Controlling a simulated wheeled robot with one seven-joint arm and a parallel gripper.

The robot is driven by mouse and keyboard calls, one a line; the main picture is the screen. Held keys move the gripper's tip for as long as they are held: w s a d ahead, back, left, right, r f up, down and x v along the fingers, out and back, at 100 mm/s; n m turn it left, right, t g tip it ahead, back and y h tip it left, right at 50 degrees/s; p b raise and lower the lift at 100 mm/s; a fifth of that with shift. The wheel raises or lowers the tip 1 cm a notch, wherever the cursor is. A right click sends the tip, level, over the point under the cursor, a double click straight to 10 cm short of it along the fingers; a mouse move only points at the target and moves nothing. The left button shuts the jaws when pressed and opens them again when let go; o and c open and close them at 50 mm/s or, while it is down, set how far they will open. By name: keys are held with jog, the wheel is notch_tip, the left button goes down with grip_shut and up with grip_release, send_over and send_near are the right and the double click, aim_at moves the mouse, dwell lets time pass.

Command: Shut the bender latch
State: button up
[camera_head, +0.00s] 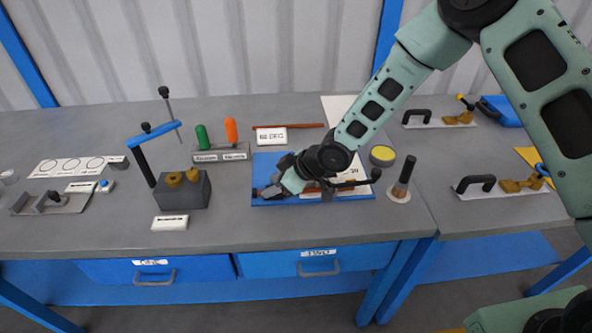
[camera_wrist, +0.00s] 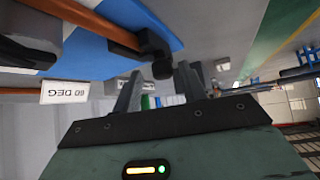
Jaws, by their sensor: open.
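The bender lies on the blue mat (camera_head: 262,163) in the head view, largely hidden by my arm and gripper; its dark handle (camera_head: 366,181) sticks out to the right. In the wrist view a copper tube (camera_wrist: 105,25) runs over the blue surface to a small dark hooked piece (camera_wrist: 153,45) with a rounded end, which may be the latch. I cannot tell its position for sure. My gripper (camera_wrist: 156,86) is open, its two fingers apart and nothing seen between them. The dark piece shows just beyond the fingertips. In the head view my gripper (camera_head: 270,188) is low over the mat's left part.
A white DEG label (camera_head: 270,136) stands behind the mat. A rack with green and orange handles (camera_head: 220,152) and a dark block (camera_head: 182,190) with a blue-armed post stand left. A yellow-topped round tin (camera_head: 382,156) and a dark upright tool (camera_head: 402,178) stand right.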

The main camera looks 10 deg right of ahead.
jog(key=p+v, duration=0.1)
jog(key=v, duration=1.5)
jog(key=shift+s+d+r, duration=0.1)
jog(key=shift+s, duration=0.05)
jog(key=s+d+r+m+g+h, duration=0.1)
jog(key=s+r+m+h, duration=0.1)
jog(key=s, duration=1.1)
jog(key=s+d+r+m+g+h, duration=0.1)
jog(key=s+r+h, duration=0.4)
jog(key=s, duration=0.9)
notch_tip(320, 180, up, 3)
jog(key=shift+d+f+m+g+h, duration=0.3)
jog(key=shift+m+g, duration=0.5)
jog(key=shift+m, duration=0.4)
